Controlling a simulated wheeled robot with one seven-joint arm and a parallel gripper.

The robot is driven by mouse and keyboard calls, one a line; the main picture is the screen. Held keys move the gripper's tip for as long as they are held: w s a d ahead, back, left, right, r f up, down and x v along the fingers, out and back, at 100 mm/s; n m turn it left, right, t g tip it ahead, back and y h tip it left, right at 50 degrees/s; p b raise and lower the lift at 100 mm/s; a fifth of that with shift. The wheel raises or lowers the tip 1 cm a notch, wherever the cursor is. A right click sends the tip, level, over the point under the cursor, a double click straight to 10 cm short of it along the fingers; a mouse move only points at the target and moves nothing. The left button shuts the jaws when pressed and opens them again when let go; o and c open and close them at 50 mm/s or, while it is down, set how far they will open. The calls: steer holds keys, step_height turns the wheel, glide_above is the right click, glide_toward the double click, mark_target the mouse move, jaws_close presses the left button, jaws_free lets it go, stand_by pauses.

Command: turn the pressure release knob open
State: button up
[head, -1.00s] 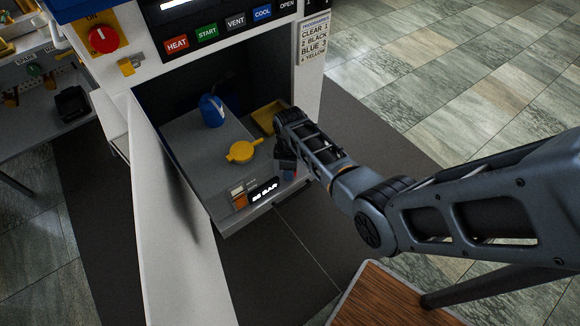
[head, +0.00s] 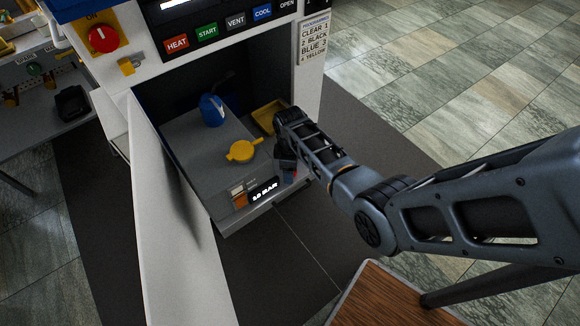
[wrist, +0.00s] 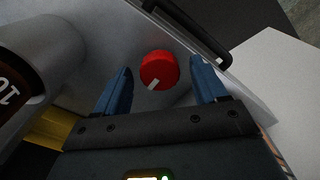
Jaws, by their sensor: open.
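The red round knob (wrist: 159,69) with a white mark pointing down-left shows in the wrist view on a grey face. My gripper (wrist: 161,72) is open, with one blue finger on each side of the knob. A gap shows between the knob and each finger. I cannot tell how deep the fingers reach around it. In the head view my gripper (head: 287,165) is at the right front of the press unit (head: 188,160), where my arm mostly hides the knob.
A lit BAR display (head: 265,191) is on the unit's front. A yellow round handle (head: 241,151) and a blue object (head: 212,110) sit on top. A yellow tray (head: 268,116) lies behind my gripper. A white door (head: 165,200) stands open at left. Another red knob (head: 102,39) is upper left.

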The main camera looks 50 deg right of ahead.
steer(key=shift+r+p, duration=0.5)
steer(key=shift+r, duration=3.4)
